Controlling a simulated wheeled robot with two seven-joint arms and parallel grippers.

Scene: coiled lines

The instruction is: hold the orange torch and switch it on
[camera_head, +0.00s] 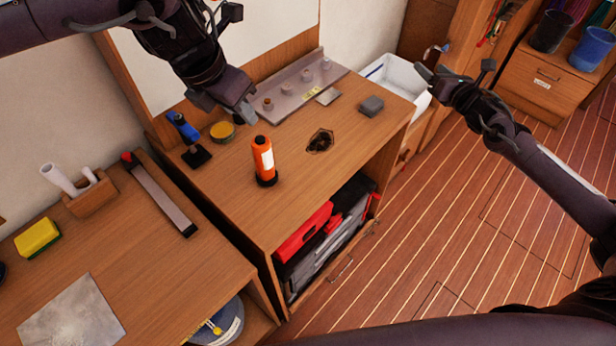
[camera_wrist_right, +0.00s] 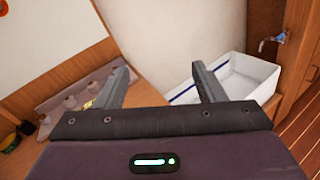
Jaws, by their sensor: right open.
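The orange torch (camera_head: 264,160) stands upright on the wooden cabinet top, with a white label on its side and a dark lower end. My left gripper (camera_head: 245,110) hangs above and behind the torch, apart from it. Its jaws are seen edge-on, so I cannot tell whether they are open. My right gripper (camera_head: 454,68) is open and empty, off to the right, near the white basin. Its two spread fingers also show in the right wrist view (camera_wrist_right: 163,82), with nothing between them. The torch is not in that wrist view.
On the cabinet top are a blue-handled tool (camera_head: 184,127), a yellow tin (camera_head: 222,131), a metal panel with knobs (camera_head: 302,82), a grey block (camera_head: 371,106) and a dark irregular patch (camera_head: 320,141). A white basin (camera_head: 405,82) is at right. Wood around the torch's front is clear.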

